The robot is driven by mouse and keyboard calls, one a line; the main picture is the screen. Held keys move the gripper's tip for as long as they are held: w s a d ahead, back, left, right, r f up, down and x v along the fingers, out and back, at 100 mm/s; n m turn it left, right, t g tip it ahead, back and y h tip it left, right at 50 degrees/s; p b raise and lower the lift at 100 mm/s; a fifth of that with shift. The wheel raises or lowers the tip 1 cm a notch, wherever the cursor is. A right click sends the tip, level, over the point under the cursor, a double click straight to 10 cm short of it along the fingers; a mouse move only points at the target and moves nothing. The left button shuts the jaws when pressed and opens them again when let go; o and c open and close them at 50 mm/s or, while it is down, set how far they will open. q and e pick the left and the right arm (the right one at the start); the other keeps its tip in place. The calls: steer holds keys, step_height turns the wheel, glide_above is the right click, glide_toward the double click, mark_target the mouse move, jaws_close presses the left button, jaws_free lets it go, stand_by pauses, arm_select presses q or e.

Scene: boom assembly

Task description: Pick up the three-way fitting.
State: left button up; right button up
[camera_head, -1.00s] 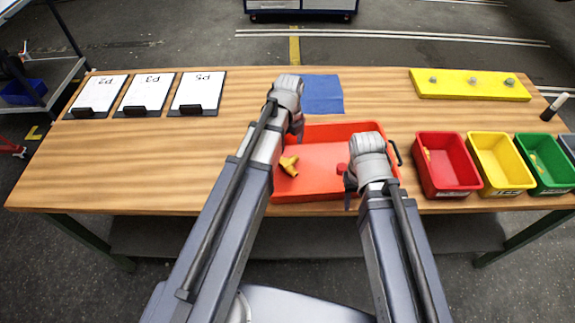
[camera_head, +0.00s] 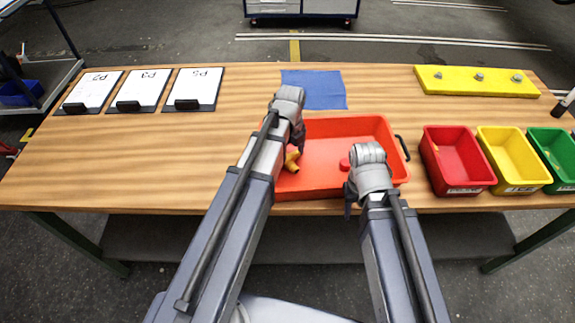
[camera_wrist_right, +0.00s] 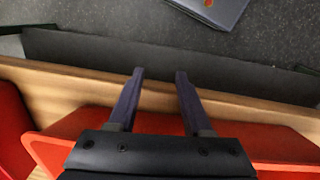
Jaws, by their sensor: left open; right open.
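The yellow three-way fitting (camera_head: 291,160) lies in the left part of the red-orange tray (camera_head: 330,126), partly hidden by my left gripper and arm. My left gripper (camera_head: 301,147) is open, just above and beside the fitting. I cannot tell whether it touches the fitting. My right gripper (camera_head: 350,203) is open at the tray's front edge, to the right of the fitting. In the right wrist view its two fingers (camera_wrist_right: 160,85) stand apart with nothing between them, above the table edge.
A small red part (camera_head: 345,164) lies in the tray beside my right gripper. Red (camera_head: 456,157), yellow (camera_head: 514,160) and green (camera_head: 555,157) bins stand on the right. A blue cloth (camera_head: 314,88) and a yellow block (camera_head: 476,81) lie behind. Clipboards (camera_head: 140,88) lie at the left; the table between them and my left arm is clear.

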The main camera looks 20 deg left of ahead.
mark_target(290, 156)
arm_select(q)
steer(key=shift+c, duration=0.4)
steer(key=c, duration=1.3)
step_height(290, 156, up, 10)
steer(key=p, duration=1)
